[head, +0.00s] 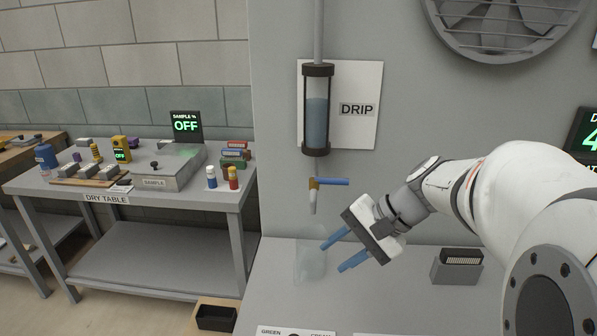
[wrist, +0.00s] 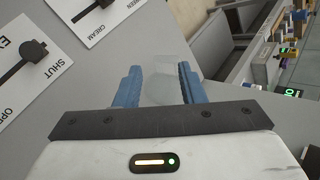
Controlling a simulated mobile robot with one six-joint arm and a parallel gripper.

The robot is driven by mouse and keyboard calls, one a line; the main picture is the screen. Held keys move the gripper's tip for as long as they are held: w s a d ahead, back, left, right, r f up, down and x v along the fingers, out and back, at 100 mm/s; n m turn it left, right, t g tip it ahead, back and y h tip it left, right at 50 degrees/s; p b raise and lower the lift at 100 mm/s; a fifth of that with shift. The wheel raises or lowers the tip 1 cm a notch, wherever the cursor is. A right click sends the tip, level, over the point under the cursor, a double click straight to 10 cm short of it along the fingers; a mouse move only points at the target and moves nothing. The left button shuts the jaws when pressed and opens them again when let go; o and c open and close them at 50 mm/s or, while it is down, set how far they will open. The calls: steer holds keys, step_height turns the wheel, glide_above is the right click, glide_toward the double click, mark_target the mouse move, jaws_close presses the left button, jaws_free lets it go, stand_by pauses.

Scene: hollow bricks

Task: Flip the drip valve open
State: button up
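The drip valve (head: 314,185) sits below a clear cylinder of blue liquid (head: 317,115) on the wall, next to the DRIP sign (head: 357,109). Its blue lever (head: 333,182) points level to the right from a brass body, with a pale nozzle below. My gripper (head: 338,250) is below and to the right of the valve, apart from it. Its two blue fingers are spread with nothing held between them. In the wrist view the gripper (wrist: 160,88) also shows open. A clear glass vessel (head: 310,263) stands on the counter below the nozzle; it shows beyond the fingers in the wrist view (wrist: 164,82).
A grey slotted box (head: 457,266) stands on the counter at right. The dry table (head: 105,198) at left holds a sample box and small bottles. In the wrist view, a SHUT/OPEN slider panel (wrist: 32,62) and a GREEN/CREAM panel (wrist: 98,14) lie on the counter.

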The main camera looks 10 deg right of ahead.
mark_target(343, 181)
steer(key=w+d+r+m+t+y, duration=0.1)
steer(key=w+d+r+t+y, duration=0.1)
steer(key=w, duration=0.1)
steer(key=w+d+r+m+t+y+b, duration=0.1)
steer(key=w+d+r+m+y, duration=0.1)
steer(key=w+d+r, duration=0.1)
steer(key=w+d+r+m+t+y, duration=0.1)
steer(key=w+d+r+t, duration=0.1)
steer(key=w, duration=0.3)
steer(key=shift+w+d+r+m+t+y, duration=0.15)
steer(key=shift+d+m+y, duration=0.05)
steer(key=shift+d, duration=0.15)
steer(key=shift+w+d+r+m+t+y, duration=0.1)
steer(key=shift+d+m+t+y, duration=0.1)
steer(key=shift+d, duration=0.15)
steer(key=x, duration=0.7)
steer(key=shift+w+a+f, duration=0.1)
steer(key=shift+a, duration=0.1)
steer(key=shift+c, duration=0.6)
jaws_close()
steer(key=shift+a, duration=0.1)
